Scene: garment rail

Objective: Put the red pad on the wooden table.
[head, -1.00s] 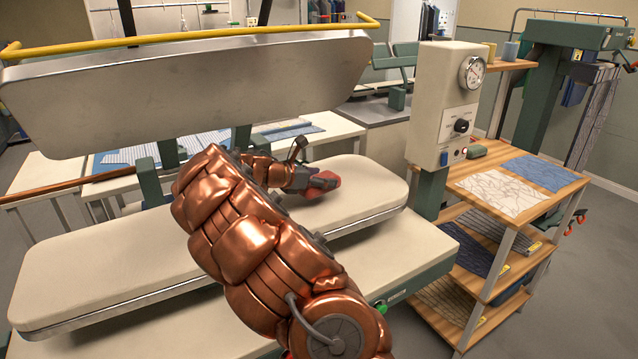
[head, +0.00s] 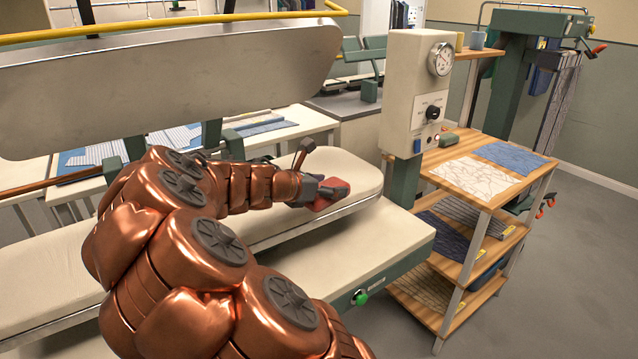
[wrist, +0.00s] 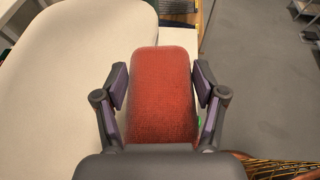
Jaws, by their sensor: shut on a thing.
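The red pad (wrist: 163,95) sits between the two fingers of my gripper (wrist: 160,85) in the wrist view, and the fingers are shut on its sides. In the head view the red pad (head: 330,193) shows at the tip of my gripper (head: 318,190), over the right end of the cream pressing board. I cannot tell how high above the board it is. The wooden table (head: 427,174) is the top of a wooden shelf stand to the right. A white patterned cloth (head: 475,179) and a blue cloth (head: 509,157) lie on it.
The cream pressing board (head: 352,175) lies under my arm, with the raised metal press plate (head: 170,75) above it. A beige control box (head: 418,90) with a gauge stands between the board and the wooden table. A small green item (head: 449,140) lies on the table's back left.

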